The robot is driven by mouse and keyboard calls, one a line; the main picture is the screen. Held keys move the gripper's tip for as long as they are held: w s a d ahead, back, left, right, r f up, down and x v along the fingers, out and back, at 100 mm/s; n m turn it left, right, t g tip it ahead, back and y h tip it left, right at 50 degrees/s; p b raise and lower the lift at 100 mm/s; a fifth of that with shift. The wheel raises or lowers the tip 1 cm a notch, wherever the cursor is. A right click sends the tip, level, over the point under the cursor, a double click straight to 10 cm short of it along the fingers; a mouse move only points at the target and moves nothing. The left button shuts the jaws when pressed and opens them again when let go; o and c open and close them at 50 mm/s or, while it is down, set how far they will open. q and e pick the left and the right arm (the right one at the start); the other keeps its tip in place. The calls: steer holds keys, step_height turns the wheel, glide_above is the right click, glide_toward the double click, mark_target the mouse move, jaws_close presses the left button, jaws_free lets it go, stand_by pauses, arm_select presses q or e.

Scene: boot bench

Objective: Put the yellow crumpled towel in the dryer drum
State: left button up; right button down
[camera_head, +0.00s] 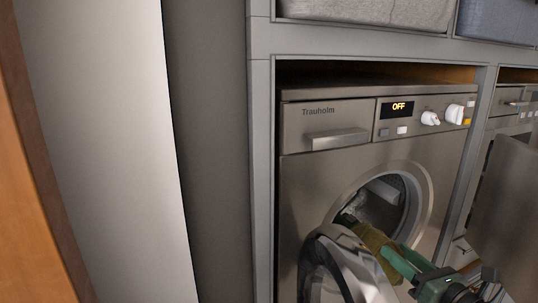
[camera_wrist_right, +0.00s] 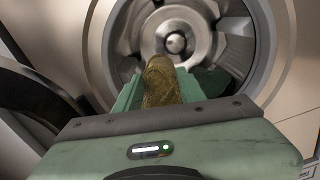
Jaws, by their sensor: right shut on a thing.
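The yellow crumpled towel (camera_head: 374,238) shows olive-yellow at the dryer opening, and it also shows in the right wrist view (camera_wrist_right: 161,82). My right gripper (camera_head: 392,258) is shut on it; in the right wrist view the green fingers (camera_wrist_right: 160,88) sit on either side of it. The towel points toward the dryer drum (camera_wrist_right: 212,40), whose metal inside and round hub show ahead. In the head view the drum opening (camera_head: 388,192) is partly hidden by the towel and the gripper. How deep the towel reaches is hard to tell. My left gripper is not in view.
The dryer door (camera_head: 345,262) hangs open at the lower left of the opening, close to my right gripper. The dryer's panel (camera_head: 399,107) reads OFF. Grey framing (camera_head: 262,180) surrounds the dryer, and another machine (camera_head: 507,190) stands to the right.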

steer(key=f+b+x, duration=0.3)
steer(key=x, duration=2.2)
steer(key=shift+w, duration=0.35)
steer(key=shift+a, duration=0.1)
